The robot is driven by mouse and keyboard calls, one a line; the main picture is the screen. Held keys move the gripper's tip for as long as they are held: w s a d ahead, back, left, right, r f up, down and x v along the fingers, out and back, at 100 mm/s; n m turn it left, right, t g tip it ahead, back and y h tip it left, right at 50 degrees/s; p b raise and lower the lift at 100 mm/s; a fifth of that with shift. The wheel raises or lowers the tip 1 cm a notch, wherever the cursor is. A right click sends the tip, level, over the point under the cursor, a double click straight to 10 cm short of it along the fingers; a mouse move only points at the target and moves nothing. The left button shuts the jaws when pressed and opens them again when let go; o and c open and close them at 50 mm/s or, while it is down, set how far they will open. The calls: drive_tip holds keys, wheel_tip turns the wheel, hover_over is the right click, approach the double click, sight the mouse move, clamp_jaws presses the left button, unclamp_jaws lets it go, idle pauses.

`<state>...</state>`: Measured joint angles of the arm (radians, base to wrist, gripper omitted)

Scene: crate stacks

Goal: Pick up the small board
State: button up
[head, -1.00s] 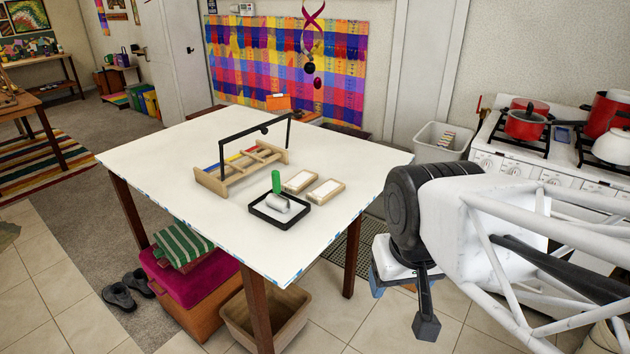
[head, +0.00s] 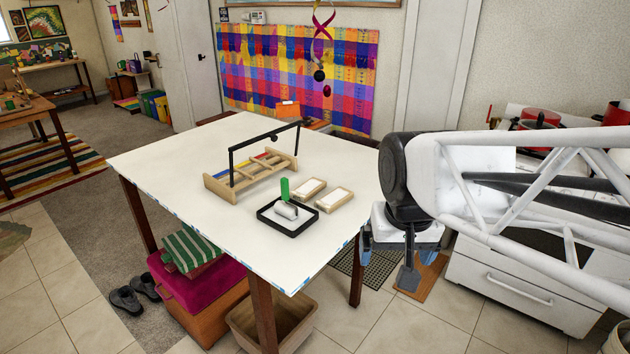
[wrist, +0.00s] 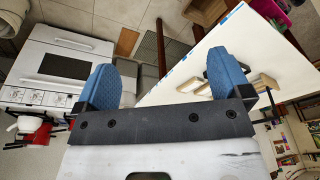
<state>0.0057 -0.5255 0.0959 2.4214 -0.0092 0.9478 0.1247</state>
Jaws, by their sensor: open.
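Two small boards, pale wood with white tops, lie on the white table: one (head: 309,188) behind the other (head: 334,200). They appear as light wooden pieces (wrist: 265,84) in the wrist view, one partly hidden by a finger. Another flat brown board (head: 428,272) lies on the floor by the stove, partly covered by my arm; it also shows in the wrist view (wrist: 127,42). I cannot tell which is meant. My gripper (head: 405,252) hangs beside the table's right edge, apart from all the boards. Its blue fingers (wrist: 165,68) are spread and empty.
The white table (head: 150,160) bears a wooden rack with a black handle (head: 250,172) and a black tray (head: 290,228) holding a green-handled roller. A white stove (head: 520,290) stands right. A bin (head: 270,320) and cushions (head: 190,285) sit below the table.

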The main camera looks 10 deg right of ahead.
drive_tip(key=w+r+m, duration=0.1)
drive_tip(key=w+m, duration=0.1)
drive_tip(key=w, duration=0.9)
drive_tip(key=m+g, duration=0.2)
drive_tip(key=m, duration=0.4)
hover_over(335, 197)
wheel_tip(335, 197, down, 12)
drive_tip(key=shift+s, duration=0.1)
drive_tip(key=shift+w+f, duration=0.25)
drive_tip(key=shift+w, duration=0.05)
drive_tip(key=shift+f, duration=1.25)
drive_tip(key=shift+f, duration=0.1)
drive_tip(key=shift+s+f, duration=0.15)
drive_tip(key=shift+f, duration=2.35)
